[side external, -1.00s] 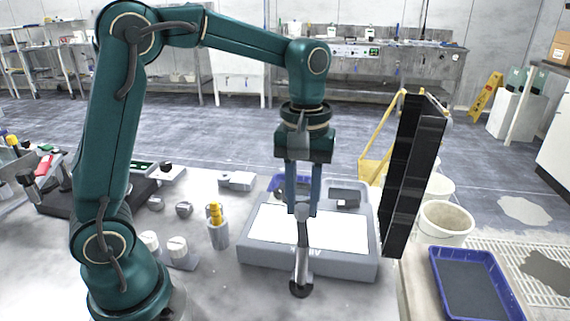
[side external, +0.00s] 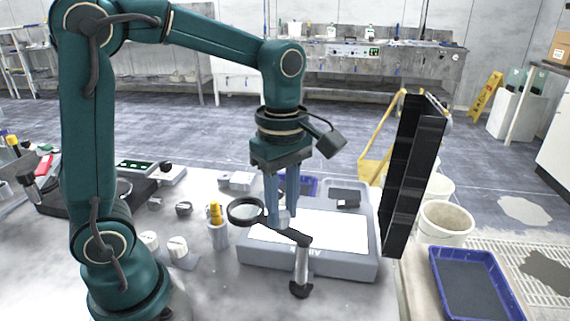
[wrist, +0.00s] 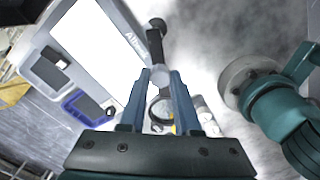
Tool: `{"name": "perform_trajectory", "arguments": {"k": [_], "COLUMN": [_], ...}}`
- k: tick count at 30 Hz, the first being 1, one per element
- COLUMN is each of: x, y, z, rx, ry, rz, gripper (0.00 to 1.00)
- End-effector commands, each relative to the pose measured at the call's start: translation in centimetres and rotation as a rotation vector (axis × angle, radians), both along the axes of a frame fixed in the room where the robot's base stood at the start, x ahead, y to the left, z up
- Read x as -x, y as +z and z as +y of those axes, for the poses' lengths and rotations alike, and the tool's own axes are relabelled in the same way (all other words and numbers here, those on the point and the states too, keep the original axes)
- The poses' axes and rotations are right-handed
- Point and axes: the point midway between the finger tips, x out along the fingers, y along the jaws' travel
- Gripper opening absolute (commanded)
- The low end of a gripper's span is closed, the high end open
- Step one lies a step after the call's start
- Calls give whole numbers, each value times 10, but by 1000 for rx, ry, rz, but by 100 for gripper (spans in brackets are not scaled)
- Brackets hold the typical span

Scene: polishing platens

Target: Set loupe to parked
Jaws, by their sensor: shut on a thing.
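The loupe is a round dark-rimmed lens (side external: 245,211) on a dark swing arm, carried by a silver post (side external: 302,262) with a round black foot. The arm points left from the post top, and the lens hangs by the left back part of the light box (side external: 335,262). My gripper (side external: 281,222) is above the light box's left part, shut on the loupe between lens and post. In the wrist view the lens (wrist: 160,108) shows between the fingers, and the light box (wrist: 97,42) lies to the left.
A grey holder with a yellow-topped bottle (side external: 216,222) stands just left of the lens. White-topped knobs (side external: 177,246) are nearer my base. A tall black panel (side external: 412,180) stands at the light box's right. A blue tray (side external: 478,285) lies far right. The front bench is clear.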

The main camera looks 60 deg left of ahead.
Motion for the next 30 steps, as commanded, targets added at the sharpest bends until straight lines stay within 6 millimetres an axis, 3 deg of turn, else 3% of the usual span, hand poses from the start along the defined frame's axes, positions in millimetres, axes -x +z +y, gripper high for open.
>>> {"name": "perform_trajectory", "arguments": {"k": [15, 30], "x": [11, 14], "y": [2, 2], "z": [-7, -9], "rx": [-1, -1], "ry": [358, 436], "rz": [-8, -5], "gripper": [0, 0]}}
